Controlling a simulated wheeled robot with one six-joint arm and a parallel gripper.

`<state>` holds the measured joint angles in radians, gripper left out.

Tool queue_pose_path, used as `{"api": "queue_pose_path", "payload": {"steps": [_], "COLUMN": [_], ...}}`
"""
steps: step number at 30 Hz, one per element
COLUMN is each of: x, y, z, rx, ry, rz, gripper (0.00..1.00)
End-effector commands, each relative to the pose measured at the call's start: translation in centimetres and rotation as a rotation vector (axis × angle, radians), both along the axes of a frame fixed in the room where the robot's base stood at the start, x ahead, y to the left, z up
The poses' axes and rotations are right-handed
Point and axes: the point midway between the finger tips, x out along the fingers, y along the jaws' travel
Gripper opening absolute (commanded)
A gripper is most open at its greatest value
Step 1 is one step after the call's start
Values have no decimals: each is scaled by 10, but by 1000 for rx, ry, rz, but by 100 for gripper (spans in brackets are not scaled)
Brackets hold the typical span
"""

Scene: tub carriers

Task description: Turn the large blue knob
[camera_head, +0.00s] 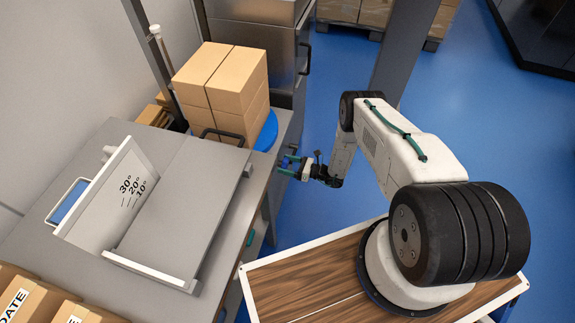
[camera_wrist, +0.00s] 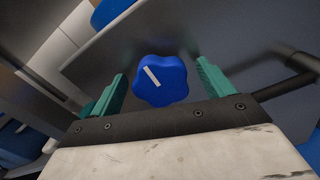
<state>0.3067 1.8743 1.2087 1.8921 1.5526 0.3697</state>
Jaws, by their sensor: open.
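The large blue knob (camera_wrist: 168,90) shows in the wrist view as a lobed blue knob with a short white mark slanting from upper left to lower right. It sits against a dark grey face. My gripper (camera_wrist: 162,70) is open, with one teal finger to the left of the knob and one to the right. Gaps show between the knob and both fingers; I cannot tell the depth between them. In the head view my gripper (camera_head: 288,165) is beside the right edge of the workbench, and the knob cannot be made out clearly there.
A grey angled fixture (camera_head: 180,205) marked 10°, 20° and 30° stands on the workbench (camera_head: 228,240). Stacked cardboard boxes (camera_head: 235,85) stand behind it, near a blue round part (camera_head: 267,132). A dark bar handle (camera_wrist: 285,88) is right of the knob. Blue floor (camera_head: 335,200) is open around my arm.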

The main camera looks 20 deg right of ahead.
Motion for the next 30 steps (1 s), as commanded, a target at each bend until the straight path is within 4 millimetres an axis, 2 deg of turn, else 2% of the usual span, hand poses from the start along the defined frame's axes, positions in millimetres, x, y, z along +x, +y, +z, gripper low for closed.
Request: {"api": "queue_pose_path", "payload": {"steps": [2,7,20,30], "x": [0,0,0,-2], "y": [0,0,0,1], "z": [0,0,0,0], "rx": [0,0,-37,-186], "ry": [0,0,-51,-257], "rz": [0,0,0,1], "gripper": [81,36,36,36]}}
